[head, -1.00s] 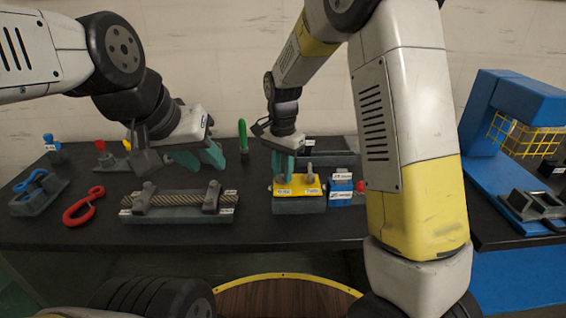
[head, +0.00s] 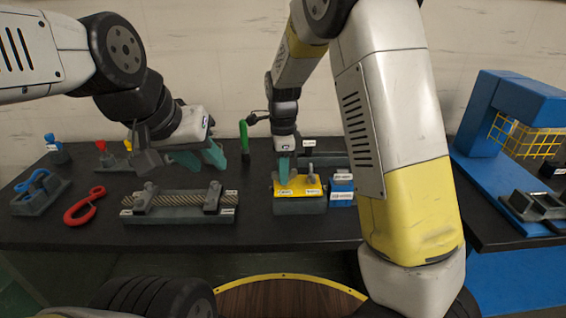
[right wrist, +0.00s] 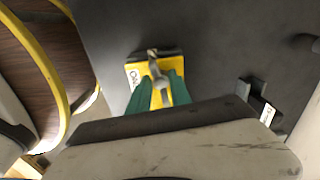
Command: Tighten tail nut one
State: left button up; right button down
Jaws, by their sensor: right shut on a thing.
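A yellow-topped block (head: 299,207) stands on the black table, with two small white labels on its front. A grey upright post (head: 311,172) stands at its right end. My right gripper (head: 284,178) points down at the left end of the block. In the right wrist view, its teal fingers (right wrist: 156,92) are shut on a grey nut-like piece (right wrist: 155,66) over the yellow top. The fingers hide much of this piece, and I cannot read how tight it sits. My left gripper (head: 203,158) is open and empty, above the table behind the rope fixture.
The rope fixture (head: 178,217) lies left of the yellow block. A red hook (head: 83,206) and a grey holder with a blue handle (head: 40,190) lie farther left. A blue labelled block (head: 341,188) stands close on the right. A blue machine with a yellow cage (head: 526,133) is at far right.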

jog(key=shift+w+m, duration=0.1)
jog(key=shift+m, duration=0.5)
dwell(1.8)
jog(key=c, duration=1.5)
grip_release()
jog(key=shift+r, duration=3.95)
